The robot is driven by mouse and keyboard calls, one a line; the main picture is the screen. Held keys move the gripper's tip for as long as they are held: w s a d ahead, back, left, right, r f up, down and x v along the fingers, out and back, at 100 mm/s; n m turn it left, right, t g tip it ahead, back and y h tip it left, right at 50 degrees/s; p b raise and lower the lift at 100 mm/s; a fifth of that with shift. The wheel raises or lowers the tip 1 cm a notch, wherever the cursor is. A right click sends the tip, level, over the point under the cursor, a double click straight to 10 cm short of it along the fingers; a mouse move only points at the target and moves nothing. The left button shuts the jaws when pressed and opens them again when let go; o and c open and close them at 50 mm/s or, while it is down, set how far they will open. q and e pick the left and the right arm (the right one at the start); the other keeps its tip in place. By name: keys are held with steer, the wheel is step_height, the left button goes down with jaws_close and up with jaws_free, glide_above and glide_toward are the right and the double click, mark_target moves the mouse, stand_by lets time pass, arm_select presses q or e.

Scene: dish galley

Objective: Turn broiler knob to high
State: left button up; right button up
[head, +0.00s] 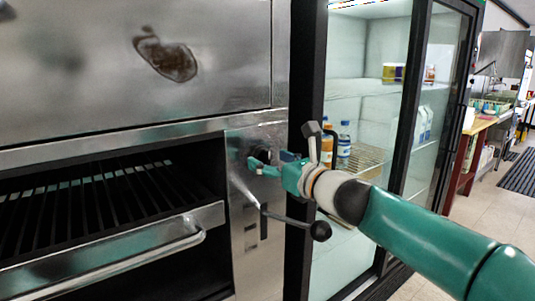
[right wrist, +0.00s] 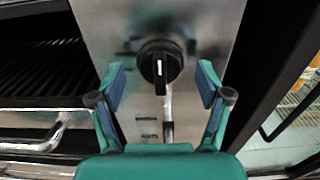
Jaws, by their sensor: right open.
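The black broiler knob (right wrist: 160,64) is on the steel control panel (right wrist: 205,30) in the right wrist view, with its grip bar close to vertical. In the head view the knob (head: 259,152) is partly covered by my right gripper (head: 265,163). The right gripper also shows in the right wrist view (right wrist: 160,88), its two teal fingers open, one on each side below the knob, with nothing between them. I cannot tell from the frames whether a finger touches the knob. My left gripper is not in view.
A lever with a black ball end (head: 320,231) sticks out below the knob. The broiler rack (head: 100,205) and its drawer handle (head: 150,262) are to the left. A glass-door fridge (head: 385,130) with bottles stands to the right. Open floor (head: 485,215) lies farther right.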

steer(key=shift+w+a, duration=0.35)
steer(key=shift+w, duration=0.1)
